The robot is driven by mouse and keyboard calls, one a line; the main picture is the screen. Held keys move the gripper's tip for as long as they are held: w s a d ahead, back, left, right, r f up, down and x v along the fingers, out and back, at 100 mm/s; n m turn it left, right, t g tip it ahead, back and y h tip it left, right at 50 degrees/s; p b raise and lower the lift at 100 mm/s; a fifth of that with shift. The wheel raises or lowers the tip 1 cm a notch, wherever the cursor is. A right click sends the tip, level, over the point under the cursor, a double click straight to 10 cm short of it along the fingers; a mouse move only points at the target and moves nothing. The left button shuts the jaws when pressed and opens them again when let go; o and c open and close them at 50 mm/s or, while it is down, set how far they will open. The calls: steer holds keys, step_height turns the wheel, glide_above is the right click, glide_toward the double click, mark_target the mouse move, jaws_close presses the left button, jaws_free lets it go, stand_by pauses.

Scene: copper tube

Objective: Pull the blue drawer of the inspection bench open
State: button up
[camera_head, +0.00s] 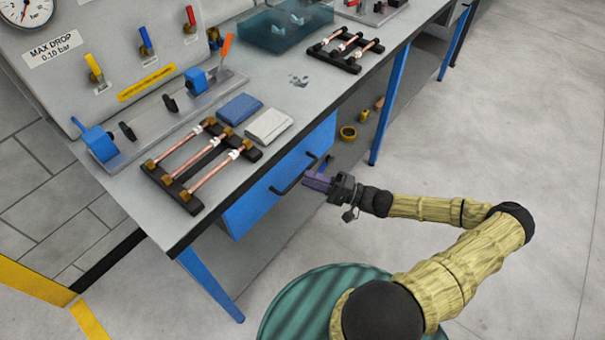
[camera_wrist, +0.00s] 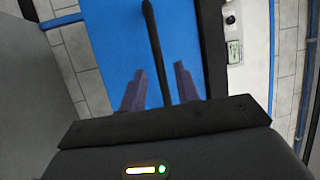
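The blue drawer (camera_head: 262,205) sits under the bench top and looks shut, its front about in line with the bench edge. Its black bar handle (camera_head: 285,188) stands out from the front. My gripper (camera_head: 309,182) is just in front of the drawer, close to the handle. In the wrist view, the two purple fingers (camera_wrist: 159,88) are apart and point at the blue drawer front (camera_wrist: 110,50). The handle bar (camera_wrist: 153,40) runs down between them in the picture, with a gap on each side. How deep it lies between the fingertips I cannot tell.
The bench top (camera_head: 290,95) above the drawer holds a rack of copper tubes (camera_head: 200,165), blue and white blocks (camera_head: 268,126), and a teal transparent tray (camera_head: 285,28). The floor (camera_head: 480,130) to the right is clear.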

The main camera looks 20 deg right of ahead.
mark_target(300, 176)
steer(key=x, duration=0.3)
steer(key=shift+w+a+r, duration=0.1)
steer(key=shift+a, duration=0.3)
steer(key=shift+c, duration=0.2)
